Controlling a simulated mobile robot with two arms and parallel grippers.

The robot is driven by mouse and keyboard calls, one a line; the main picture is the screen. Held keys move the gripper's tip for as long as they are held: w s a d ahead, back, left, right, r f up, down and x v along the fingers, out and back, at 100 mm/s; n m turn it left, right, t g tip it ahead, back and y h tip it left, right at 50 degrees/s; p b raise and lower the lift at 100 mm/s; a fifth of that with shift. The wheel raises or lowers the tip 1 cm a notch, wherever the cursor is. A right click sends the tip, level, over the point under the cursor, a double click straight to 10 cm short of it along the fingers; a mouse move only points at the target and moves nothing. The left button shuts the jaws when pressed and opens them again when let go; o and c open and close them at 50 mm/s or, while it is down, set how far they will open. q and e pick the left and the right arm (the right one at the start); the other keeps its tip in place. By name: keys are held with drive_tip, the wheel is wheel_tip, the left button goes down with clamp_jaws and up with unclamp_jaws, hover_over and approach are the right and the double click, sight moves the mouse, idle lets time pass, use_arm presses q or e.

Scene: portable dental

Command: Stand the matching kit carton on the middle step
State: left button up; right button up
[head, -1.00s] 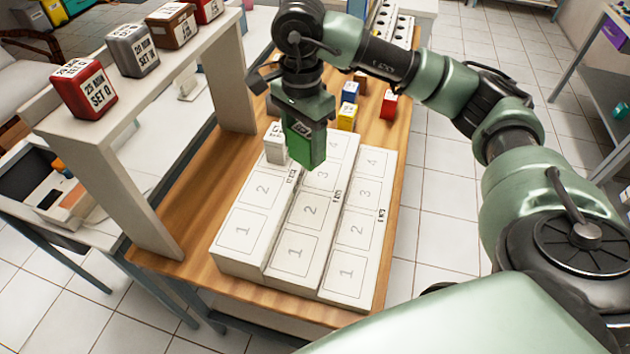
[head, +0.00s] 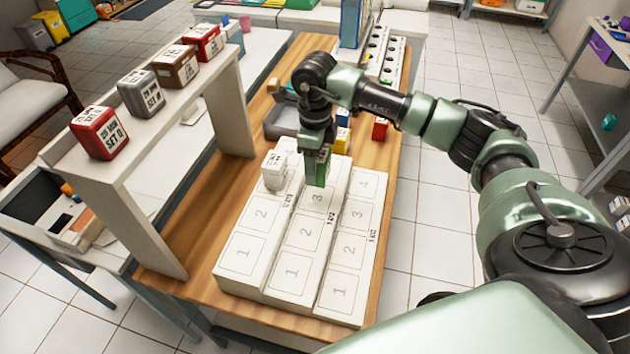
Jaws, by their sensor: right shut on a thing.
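My right gripper (head: 317,148) is shut on a green carton (head: 317,170) with a pale label on top. It holds the carton upright over the middle column of the white stepped stand (head: 240,283), just behind that column's number 3. I cannot tell whether the carton's base touches the step. The stand has three columns with numbered places. A white carton (head: 273,178) stands on the left column, beside the green one. My left gripper is not in view.
A shelf (head: 165,120) at the left bears red, grey and brown cartons, including a red carton (head: 99,133) marked SET Q. Blue, yellow and red (head: 380,129) cartons stand behind the stand. A grey tray (head: 281,122) lies behind the white carton.

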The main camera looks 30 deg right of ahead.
wheel_tip(320, 180, down, 4)
drive_tip(key=shift+r+p, duration=0.25)
drive_tip(key=shift+p, duration=0.05)
wheel_tip(320, 180, down, 3)
drive_tip(key=shift+f+p, duration=0.15)
drive_tip(key=shift+p, duration=0.35)
drive_tip(key=shift+f, duration=0.5)
drive_tip(key=shift+f, duration=0.1)
drive_tip(key=o, duration=1)
drive_tip(key=shift+f, duration=0.1)
drive_tip(key=o, duration=0.4)
